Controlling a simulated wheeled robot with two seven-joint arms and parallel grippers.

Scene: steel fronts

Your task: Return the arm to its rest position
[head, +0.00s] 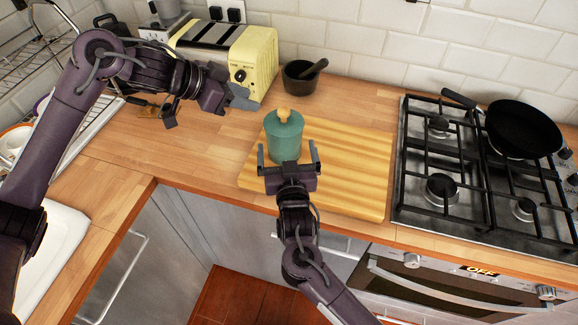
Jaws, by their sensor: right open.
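My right gripper (288,157) is open over the front of the wooden board, its two fingers spread in front of a teal canister. The teal canister (284,138) stands upright on the board with a round wooden knob (283,115) on its lid. The canister's lower front is partly hidden by the gripper, and I cannot tell whether they touch. My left gripper (213,98) is raised over the counter at the left, in front of the toaster. I cannot tell whether its jaws are open or shut.
The wooden board (355,175) lies beside a gas hob (440,150) with a black pan (522,128). A cream toaster (240,62) and a dark mortar with pestle (301,80) stand behind. A sink (52,240) and dish rack (88,135) are at left.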

